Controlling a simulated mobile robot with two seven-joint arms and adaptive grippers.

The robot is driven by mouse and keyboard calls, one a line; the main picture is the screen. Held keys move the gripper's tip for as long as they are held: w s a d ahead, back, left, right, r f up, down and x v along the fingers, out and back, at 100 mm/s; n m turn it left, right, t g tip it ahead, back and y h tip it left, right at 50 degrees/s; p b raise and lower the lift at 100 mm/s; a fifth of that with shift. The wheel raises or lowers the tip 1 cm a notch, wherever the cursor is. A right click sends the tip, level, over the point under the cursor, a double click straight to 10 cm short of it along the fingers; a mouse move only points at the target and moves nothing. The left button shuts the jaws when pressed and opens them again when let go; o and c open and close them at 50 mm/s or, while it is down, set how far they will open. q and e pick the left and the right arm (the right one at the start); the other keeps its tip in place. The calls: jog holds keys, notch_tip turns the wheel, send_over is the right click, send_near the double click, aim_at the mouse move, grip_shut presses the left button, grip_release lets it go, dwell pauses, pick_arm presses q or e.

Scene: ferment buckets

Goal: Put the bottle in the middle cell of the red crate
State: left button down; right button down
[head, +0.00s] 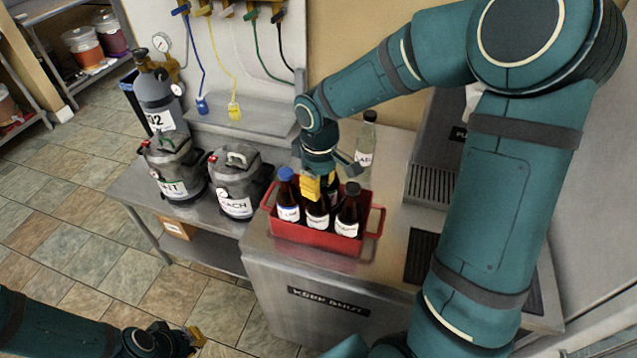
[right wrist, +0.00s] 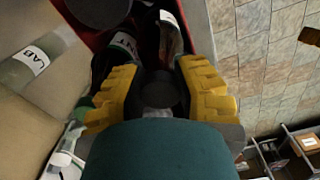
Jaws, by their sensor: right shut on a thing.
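The red crate (head: 312,236) stands on the steel counter and holds several dark bottles with white labels. My right gripper (head: 312,187) points down over the crate, shut on the neck of a brown bottle (head: 317,222) at its front middle. The bottle looks upright, between a blue-capped bottle (head: 288,205) and a black-capped bottle (head: 348,212). I cannot tell whether its base touches the crate floor. In the right wrist view, a dark round cap (right wrist: 158,90) shows between the yellow fingers. My left gripper (head: 195,337) hangs low at the bottom left, away from the crate; its jaw opening is unclear.
A clear labelled bottle (head: 366,146) stands behind the crate. Two grey kegs (head: 238,182) stand on the lower steel table at left, near a grey gas cylinder (head: 160,98). A vented grey unit (head: 432,160) stands to the right. Counter right of the crate is partly clear.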

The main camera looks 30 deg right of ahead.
jog(key=c, duration=0.7)
grip_release()
jog(key=shift+f, duration=0.1)
jog(key=shift+c, duration=0.2)
jog(key=shift+r, duration=0.4)
notch_tip(320, 180, up, 12)
jog(key=p, duration=0.1)
jog(key=shift+f+p, duration=0.25)
jog(key=shift+p, duration=0.05)
